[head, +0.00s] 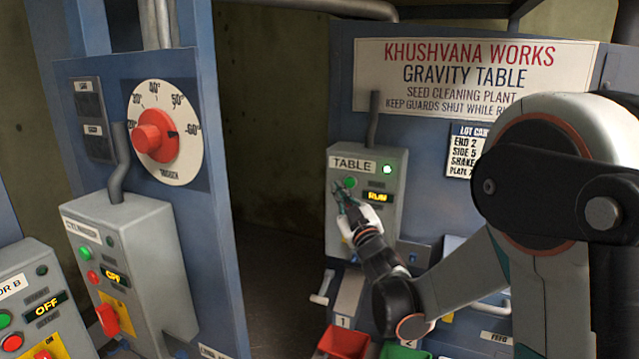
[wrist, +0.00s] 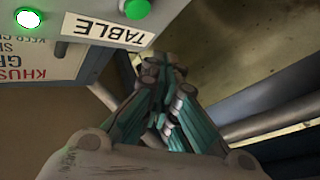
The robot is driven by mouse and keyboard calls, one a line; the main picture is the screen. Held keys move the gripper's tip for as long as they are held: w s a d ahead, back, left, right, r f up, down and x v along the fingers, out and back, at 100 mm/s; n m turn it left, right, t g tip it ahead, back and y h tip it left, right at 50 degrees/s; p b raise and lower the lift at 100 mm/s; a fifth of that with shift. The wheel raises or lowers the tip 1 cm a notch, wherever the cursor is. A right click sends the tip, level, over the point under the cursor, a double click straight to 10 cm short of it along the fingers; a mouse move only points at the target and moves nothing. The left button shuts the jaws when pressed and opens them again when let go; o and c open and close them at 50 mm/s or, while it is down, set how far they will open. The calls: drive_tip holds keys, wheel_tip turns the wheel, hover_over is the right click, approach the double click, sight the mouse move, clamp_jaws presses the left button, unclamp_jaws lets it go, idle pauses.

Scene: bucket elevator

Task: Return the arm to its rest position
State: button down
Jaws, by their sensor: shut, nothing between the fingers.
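My gripper (head: 343,188) is shut and empty in front of the grey TABLE control box (head: 383,165) in the head view. Its tips are close to the box's green button (head: 350,182); I cannot tell whether they touch it. The box has a lit green lamp (head: 387,169) and a yellow display (head: 377,197) that seems to read RUN. My arm reaches in from the right. In the wrist view my gripper's fingers (wrist: 158,75) are together below the upside-down TABLE label (wrist: 101,29), with the green button (wrist: 137,9) and lit lamp (wrist: 28,17) above.
A blue panel with a red dial (head: 155,135) and a grey box (head: 130,265) with a display stand at left. A red bin (head: 345,341) and a green bin (head: 404,352) sit below my arm. A dark open gap (head: 275,200) lies left of the TABLE box.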

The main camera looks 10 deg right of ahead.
drive_tip(key=s+f+m+g+h+b, duration=0.1)
drive_tip(key=s+f+m+g+b, duration=0.1)
drive_tip(key=s+f, duration=0.5)
drive_tip(key=s+f+m+g+h+b, duration=0.1)
drive_tip(key=s+f+g+b, duration=0.3)
drive_tip(key=s, duration=1.5)
drive_tip(key=s+f+m+g+h+b, duration=0.1)
drive_tip(key=s+f+m+g+b, duration=0.2)
drive_tip(key=s+f+g, duration=0.5)
drive_tip(key=s+f+m, duration=0.1)
drive_tip(key=s+f, duration=0.2)
drive_tip(key=s, duration=0.2)
drive_tip(key=shift+d+f, duration=0.15)
drive_tip(key=shift+s, duration=0.1)
idle(0.5)
